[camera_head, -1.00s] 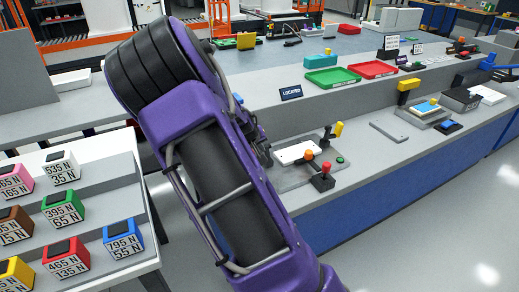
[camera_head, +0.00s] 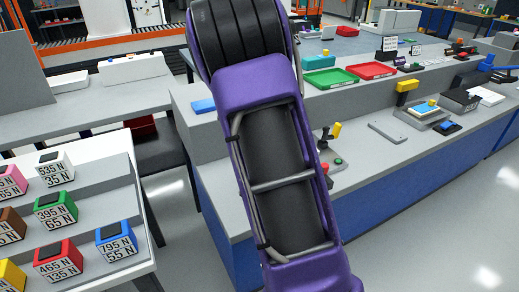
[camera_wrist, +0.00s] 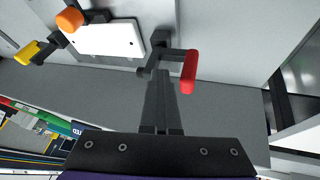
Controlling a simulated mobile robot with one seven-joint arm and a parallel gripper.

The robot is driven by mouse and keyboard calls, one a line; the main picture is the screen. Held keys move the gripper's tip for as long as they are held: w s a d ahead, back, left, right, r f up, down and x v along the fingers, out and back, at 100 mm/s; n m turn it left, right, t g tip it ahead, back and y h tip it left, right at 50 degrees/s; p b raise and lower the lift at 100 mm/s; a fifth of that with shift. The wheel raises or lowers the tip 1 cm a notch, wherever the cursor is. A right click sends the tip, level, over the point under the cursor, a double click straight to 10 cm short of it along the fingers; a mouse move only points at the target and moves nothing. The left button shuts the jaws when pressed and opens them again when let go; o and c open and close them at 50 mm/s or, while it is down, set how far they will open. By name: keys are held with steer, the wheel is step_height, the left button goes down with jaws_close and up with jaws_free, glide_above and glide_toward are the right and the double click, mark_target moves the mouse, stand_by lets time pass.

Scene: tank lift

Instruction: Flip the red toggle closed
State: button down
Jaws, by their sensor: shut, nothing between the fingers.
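The red toggle (camera_wrist: 189,71) shows in the wrist view as a red handle on a dark lever, right of centre.
An orange knob (camera_wrist: 70,19) and a yellow handle (camera_wrist: 27,53) sit left of the toggle in the wrist view. In the head view a green button (camera_head: 338,161) is beside my arm. Green (camera_head: 330,78) and red (camera_head: 372,71) trays stand on the raised shelf behind.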

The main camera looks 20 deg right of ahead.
steer(key=d+y, duration=0.2)
steer(key=y, duration=0.1)
steer(key=d+m+y+b, duration=0.1)
steer(key=d+y, duration=0.2)
steer(key=d+f+m+y+b, duration=0.1)
steer(key=d+y, duration=0.1)
steer(key=y, duration=0.2)
steer(key=shift+w+d, duration=0.15)
steer(key=d+f+m+y, duration=0.1)
steer(key=y, duration=0.1)
steer(key=shift+d+f+y, duration=0.15)
steer(key=shift+f+y, duration=0.05)
steer(key=shift+y, duration=0.2)
steer(key=shift+d+f+m+y+b, duration=0.4)
steer(key=shift+f+y, duration=0.35)
steer(key=shift+y, duration=0.45)
steer(key=shift+d+f, duration=0.15)
steer(key=shift+d+f+b, duration=0.1)
steer(key=shift+f+b, duration=0.1)
steer(key=shift+b, duration=0.1)
steer(key=shift+d, duration=0.15)
